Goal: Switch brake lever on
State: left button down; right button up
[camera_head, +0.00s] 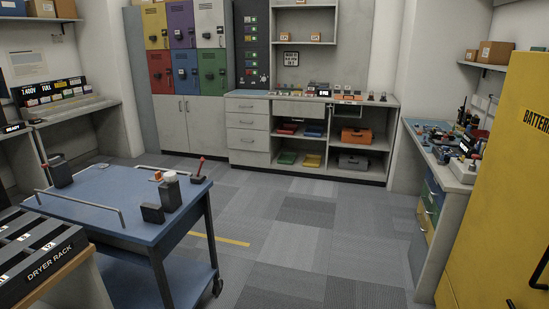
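A small lever with a red handle (200,165) stands on a dark base at the right far corner of a blue cart (105,200). I take it to be the brake lever. Its handle tilts slightly to the right in the picture. I cannot tell from this distance whether it is on or off. Neither of my grippers shows in the head view.
The cart carries handheld radios (60,171) and metal rails (80,211). A dryer rack (45,262) stands at the front left. A yellow battery cabinet (505,190) and a cluttered workbench (458,178) are at right. The carpet floor (310,240) between is clear.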

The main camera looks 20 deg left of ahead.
aim_at(201, 160)
jog(key=i+u, duration=0.15)
jog(key=i, duration=0.3)
jog(key=i+l+u, duration=0.2)
jog(key=i, duration=0.3)
jog(key=i+l+u, duration=0.15)
jog(key=i, duration=0.3)
jog(key=i+l+u, duration=0.15)
jog(key=i, duration=0.3)
jog(key=i+l+u, duration=0.2)
jog(key=i+l, duration=0.15)
jog(key=i, duration=0.05)
